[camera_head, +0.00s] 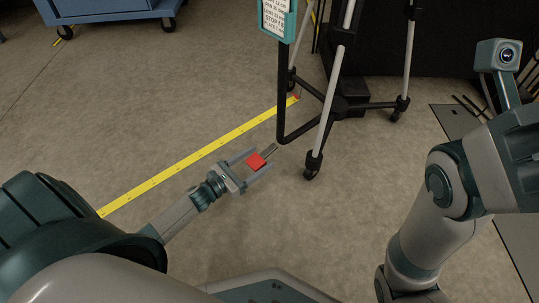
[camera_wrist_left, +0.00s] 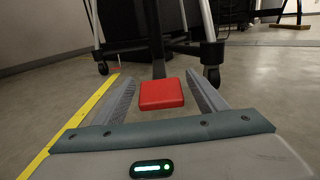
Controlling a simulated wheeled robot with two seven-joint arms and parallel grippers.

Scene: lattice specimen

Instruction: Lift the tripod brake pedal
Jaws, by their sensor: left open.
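The brake pedal (camera_head: 256,161) is a flat red pad on a short thin lever, low at the front of the tripod (camera_head: 333,95). The tripod has pale legs, dark lower struts and casters. My left gripper (camera_head: 261,159) is open, one finger on each side of the pedal. In the left wrist view the red pedal (camera_wrist_left: 161,94) sits between the two grey fingers, with gaps visible on both sides. A dark post rises behind it. My right arm shows at the right of the head view, but I cannot make out its gripper.
A yellow floor tape (camera_head: 190,160) runs diagonally to the tripod. A blue cart (camera_head: 105,10) on casters stands at the back left. A sign (camera_head: 277,17) hangs above the tripod's front bar. A caster (camera_head: 313,166) is right of the pedal. The left floor is clear.

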